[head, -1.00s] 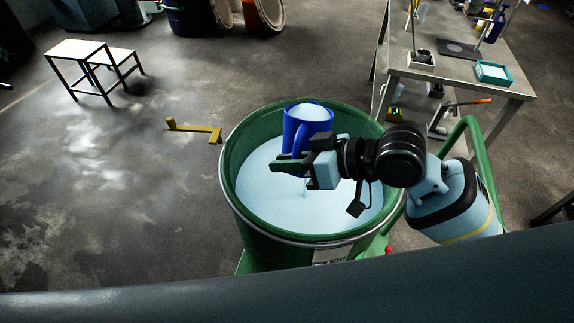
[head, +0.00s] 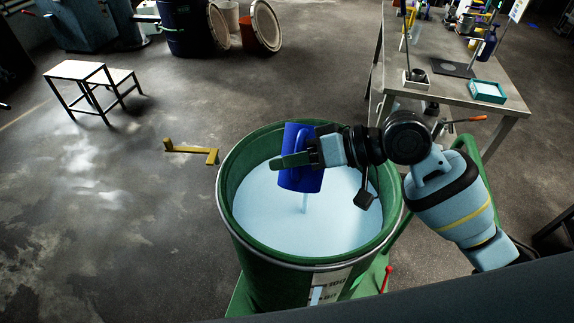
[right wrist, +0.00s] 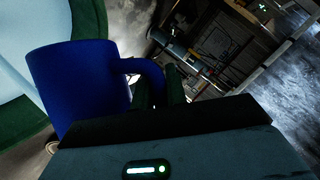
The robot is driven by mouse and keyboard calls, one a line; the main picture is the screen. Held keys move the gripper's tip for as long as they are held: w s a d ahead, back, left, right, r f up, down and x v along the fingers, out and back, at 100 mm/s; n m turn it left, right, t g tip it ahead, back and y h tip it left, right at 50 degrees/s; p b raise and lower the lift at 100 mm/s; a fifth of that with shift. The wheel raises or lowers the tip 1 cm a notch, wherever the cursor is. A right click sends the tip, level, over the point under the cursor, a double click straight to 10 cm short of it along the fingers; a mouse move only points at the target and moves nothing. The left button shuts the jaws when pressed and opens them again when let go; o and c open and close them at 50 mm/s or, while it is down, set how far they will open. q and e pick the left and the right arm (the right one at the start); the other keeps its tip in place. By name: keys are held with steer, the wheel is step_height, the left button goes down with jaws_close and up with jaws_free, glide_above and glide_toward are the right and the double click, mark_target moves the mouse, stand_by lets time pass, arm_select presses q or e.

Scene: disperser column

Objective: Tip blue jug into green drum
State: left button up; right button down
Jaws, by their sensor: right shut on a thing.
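The blue jug (head: 303,180) is held over the green drum (head: 262,280), inside its rim outline. It is tilted, and its opening is hidden from the head view. My right gripper (head: 292,161) is shut on the jug's handle; the right wrist view shows the handle (right wrist: 150,72) at the fingers (right wrist: 157,88) and the jug body (right wrist: 75,90) beside them. The drum holds pale blue liquid (head: 265,210). A thin pale streak (head: 304,203) shows below the jug; whether it is a pouring stream I cannot tell. My left gripper is out of view.
A workbench (head: 455,92) with a teal tray (head: 488,92) and lab items stands at upper right. A step stool (head: 88,78) and a yellow bracket (head: 192,151) are on the left floor. Drums (head: 190,25) stand at the back. Floor left of the drum is mostly clear.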

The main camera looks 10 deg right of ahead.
mark_target(297, 134)
steer(key=shift+w+d+r+m+g+y, duration=0.25)
steer(key=shift+w+r+m+g, duration=0.1)
steer(key=shift+w+r+m, duration=0.15)
steer(key=shift+w+d+r+m+g+y, duration=0.1)
steer(key=shift+w+r+m+g+y, duration=0.15)
steer(key=shift+w+r+m+g, duration=0.25)
steer(key=w+m, duration=0.1)
steer(key=d+m+g+y+b, duration=0.1)
steer(key=shift+w+m, duration=0.35)
steer(key=shift+m, duration=0.05)
steer(key=shift+w+r+m+g+y, duration=0.25)
steer(key=shift+m+y, duration=0.15)
steer(key=shift+m, duration=0.1)
steer(key=shift+w+d+f+m, duration=0.1)
steer(key=shift+w+d+m, duration=0.1)
steer(key=shift+w+m, duration=0.25)
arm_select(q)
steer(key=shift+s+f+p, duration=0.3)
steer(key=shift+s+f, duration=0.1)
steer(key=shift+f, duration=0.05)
arm_select(e)
steer(key=shift+w+d+f+m+g+y, duration=0.1)
steer(key=shift+w+f+m+g+y, duration=0.15)
steer(key=shift+m+y, duration=0.35)
steer(key=shift+w+d+f+m+g+y, duration=0.15)
steer(key=shift+f+m+y, duration=0.15)
steer(key=shift+m, duration=0.55)
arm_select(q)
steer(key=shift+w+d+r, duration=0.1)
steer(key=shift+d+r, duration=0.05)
